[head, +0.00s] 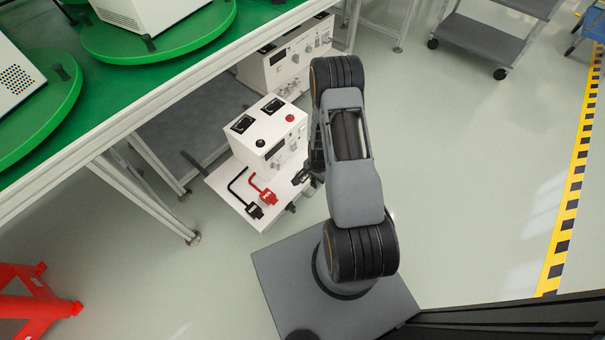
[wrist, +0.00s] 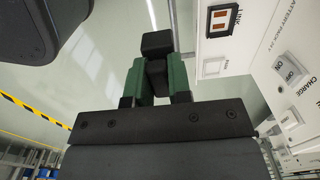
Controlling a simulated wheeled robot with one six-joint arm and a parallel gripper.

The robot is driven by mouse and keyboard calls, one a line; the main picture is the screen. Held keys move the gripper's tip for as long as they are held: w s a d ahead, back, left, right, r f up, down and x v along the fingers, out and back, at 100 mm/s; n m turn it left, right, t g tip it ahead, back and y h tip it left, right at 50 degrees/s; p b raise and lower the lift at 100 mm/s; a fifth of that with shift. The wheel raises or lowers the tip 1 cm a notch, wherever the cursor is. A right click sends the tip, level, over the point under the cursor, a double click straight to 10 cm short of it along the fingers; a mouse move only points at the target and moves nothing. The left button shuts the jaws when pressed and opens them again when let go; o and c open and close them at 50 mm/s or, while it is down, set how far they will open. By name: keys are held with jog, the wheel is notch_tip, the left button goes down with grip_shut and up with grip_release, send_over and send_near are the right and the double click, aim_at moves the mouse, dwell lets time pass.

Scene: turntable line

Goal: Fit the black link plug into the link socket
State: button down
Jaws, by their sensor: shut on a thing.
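My gripper (wrist: 158,82) has green fingers that are shut on the black link plug (wrist: 157,44), a dark block sticking out past the fingertips in the wrist view. The link socket (wrist: 222,20) is a dark frame with an orange-brown inside, beside the word LINK on a white panel. It lies right of the plug in the wrist view, with a visible gap between them. In the head view my gripper (head: 304,178) is small, beside the right side of the white battery unit (head: 270,135); the socket face is hidden there.
The unit stands on a white shelf (head: 228,196) with a black cable plug (head: 254,211) and a red cable plug (head: 268,198) at its front. The green table (head: 60,130) overhangs at left. A second white unit (head: 285,62) stands behind. Open floor lies right.

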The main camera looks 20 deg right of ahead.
jog(key=w+f+b, duration=0.1)
jog(key=w+f, duration=0.2)
jog(key=w+f+b, duration=0.2)
jog(key=w, duration=0.2)
jog(key=w+f+b, duration=0.2)
jog(key=w+f, duration=0.1)
jog(key=w, duration=0.1)
jog(key=shift+w+a+f, duration=0.1)
jog(key=shift+w+f, duration=0.15)
jog(key=shift+f, duration=0.1)
jog(key=shift+w+f, duration=0.15)
jog(key=shift+f, duration=0.1)
jog(key=shift+f+b, duration=0.95)
jog(key=shift+f, duration=0.45)
jog(key=shift+f, duration=0.15)
jog(key=c, duration=1.1)
grip_release()
jog(key=shift+o, duration=0.2)
notch_tip(320, 180, up, 12)
jog(key=p, duration=0.4)
jog(key=shift+p, duration=0.35)
